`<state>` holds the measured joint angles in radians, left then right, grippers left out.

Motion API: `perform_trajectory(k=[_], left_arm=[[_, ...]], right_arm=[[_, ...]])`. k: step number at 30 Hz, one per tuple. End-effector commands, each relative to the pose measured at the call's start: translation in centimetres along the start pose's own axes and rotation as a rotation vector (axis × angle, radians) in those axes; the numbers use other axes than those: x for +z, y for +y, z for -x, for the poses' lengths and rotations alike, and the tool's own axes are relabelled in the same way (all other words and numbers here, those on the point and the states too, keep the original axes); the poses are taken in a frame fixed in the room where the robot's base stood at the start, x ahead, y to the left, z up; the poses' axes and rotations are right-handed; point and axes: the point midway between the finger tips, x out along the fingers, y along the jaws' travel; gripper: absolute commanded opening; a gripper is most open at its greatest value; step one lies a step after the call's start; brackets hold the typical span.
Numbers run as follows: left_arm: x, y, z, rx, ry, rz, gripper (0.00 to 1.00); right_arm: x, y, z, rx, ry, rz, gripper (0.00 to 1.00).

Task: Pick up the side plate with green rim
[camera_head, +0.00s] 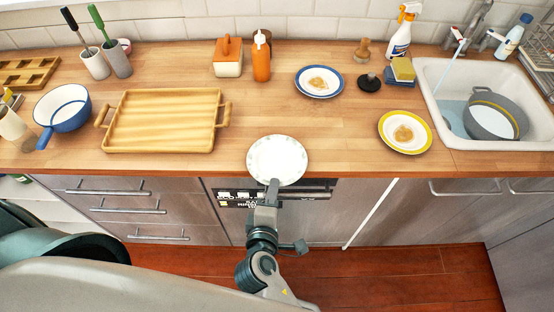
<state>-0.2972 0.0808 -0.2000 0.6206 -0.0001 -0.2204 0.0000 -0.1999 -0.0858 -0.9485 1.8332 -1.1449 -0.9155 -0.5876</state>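The side plate (277,156) is white with a pale green pattern around its rim. It is at the counter's front edge, and its near part overhangs that edge. My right gripper (273,186) reaches up from below, with its fingers at the plate's near rim. One finger shows over the rim and the other is hidden; the gripper looks shut on the plate. I cannot tell for sure whether the plate is clear of the counter. My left gripper is not in view.
A wooden tray (108,142) and blue pan (63,108) stand left. A blue-rimmed plate (319,72) and yellow-rimmed plate (424,145), both with food remains, lie right of the side plate. The sink (432,80) holds a grey pot (481,118). Drawers (130,220) are below.

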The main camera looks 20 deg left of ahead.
Motion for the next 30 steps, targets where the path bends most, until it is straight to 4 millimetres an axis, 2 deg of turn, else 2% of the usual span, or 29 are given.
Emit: perform_trajectory(k=[4,14,22,30], left_arm=[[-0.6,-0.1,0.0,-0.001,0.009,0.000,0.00],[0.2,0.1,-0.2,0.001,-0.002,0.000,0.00],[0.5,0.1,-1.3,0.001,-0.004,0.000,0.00],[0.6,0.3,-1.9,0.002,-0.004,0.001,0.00]], right_arm=[[0.0,0.1,0.0,0.002,0.000,0.000,0.00],[0.0,0.7,0.2,0.003,0.000,-0.002,0.00],[0.0,4.0,1.4,0.006,0.001,-0.008,0.00],[4.9,6.3,2.9,0.005,-0.002,-0.003,0.00]])
